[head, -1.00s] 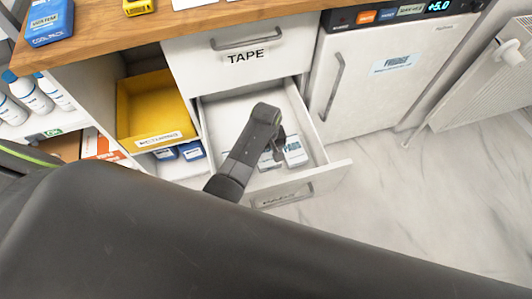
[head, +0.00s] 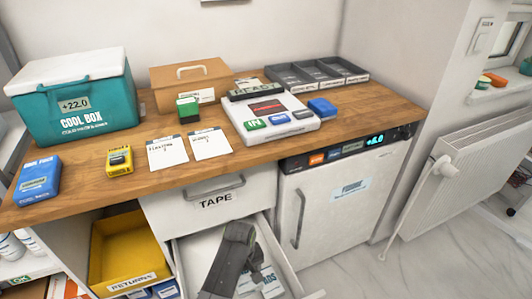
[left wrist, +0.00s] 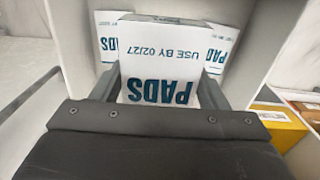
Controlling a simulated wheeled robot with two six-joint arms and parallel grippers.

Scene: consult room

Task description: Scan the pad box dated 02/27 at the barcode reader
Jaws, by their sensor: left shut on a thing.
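The pad box marked USE BY 02/27 (left wrist: 160,62) is between the fingers of my left gripper (left wrist: 158,90) in the left wrist view, its print upside down. The gripper is shut on it. In the head view my left gripper (head: 250,264) is in the open drawer (head: 194,262), beside a pad box (head: 271,281); I cannot tell there which box is which. Two more pad boxes, one at left (left wrist: 107,38) and one at right (left wrist: 221,40), stand behind the held one. A white device with a dark red window (head: 240,112) on the counter looks like the barcode reader. My right gripper is out of view.
The wooden counter (head: 370,113) holds a teal cool box (head: 85,115), a brown box (head: 170,98), dark trays (head: 318,73), cards and small boxes. The TAPE drawer (head: 215,201) is closed above the open drawer. A yellow bin (head: 118,240) is left, the fridge (head: 335,200) right.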

